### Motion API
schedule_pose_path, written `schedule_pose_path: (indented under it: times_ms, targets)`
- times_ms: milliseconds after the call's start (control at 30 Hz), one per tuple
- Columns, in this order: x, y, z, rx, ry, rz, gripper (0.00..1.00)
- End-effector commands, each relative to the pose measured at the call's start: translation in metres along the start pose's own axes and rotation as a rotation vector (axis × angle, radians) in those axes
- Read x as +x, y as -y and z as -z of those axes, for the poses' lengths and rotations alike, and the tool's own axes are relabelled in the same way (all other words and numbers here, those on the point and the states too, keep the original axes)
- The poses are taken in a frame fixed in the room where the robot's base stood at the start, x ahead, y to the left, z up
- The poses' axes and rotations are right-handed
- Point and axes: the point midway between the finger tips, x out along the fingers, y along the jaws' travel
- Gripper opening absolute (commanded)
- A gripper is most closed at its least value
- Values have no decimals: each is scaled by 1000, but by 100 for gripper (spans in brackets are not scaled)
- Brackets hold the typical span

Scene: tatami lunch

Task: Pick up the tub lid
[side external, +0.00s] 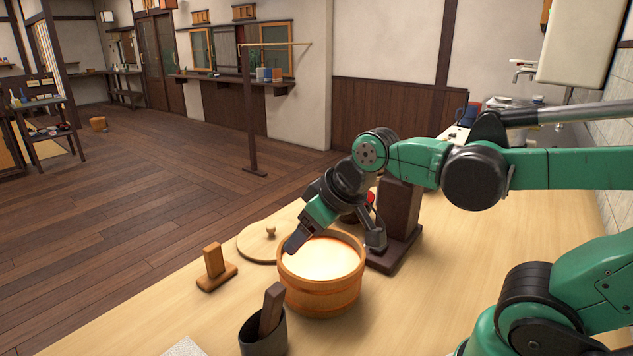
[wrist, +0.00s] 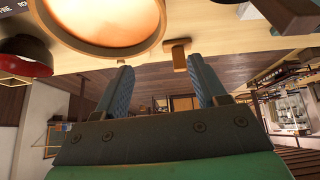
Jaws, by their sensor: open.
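The tub lid (side external: 258,246) is a round, pale wooden disc with a small knob on top. It lies flat on the counter, just behind and left of the wooden tub (side external: 322,296), which partly covers it in the side view. The tub is open and pale inside; it also shows at the top of the wrist view (wrist: 155,42).
A small wooden stand (side external: 214,268) is left of the lid. A dark cup (side external: 263,335) holding a dark wooden piece is in front of the tub. A dark brown stand (side external: 398,228) rises behind right. A red bowl (wrist: 22,62) is at the wrist view's left.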

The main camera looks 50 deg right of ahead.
Motion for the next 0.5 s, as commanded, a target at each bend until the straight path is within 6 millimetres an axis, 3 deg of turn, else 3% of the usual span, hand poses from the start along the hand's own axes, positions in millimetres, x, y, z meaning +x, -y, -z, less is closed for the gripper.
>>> schedule_pose_path:
  times_ms: [267,500]
  targets:
    - [25,-36,69,-195,117,70,65]
    - [78,-80,107,-380,176,184,65]
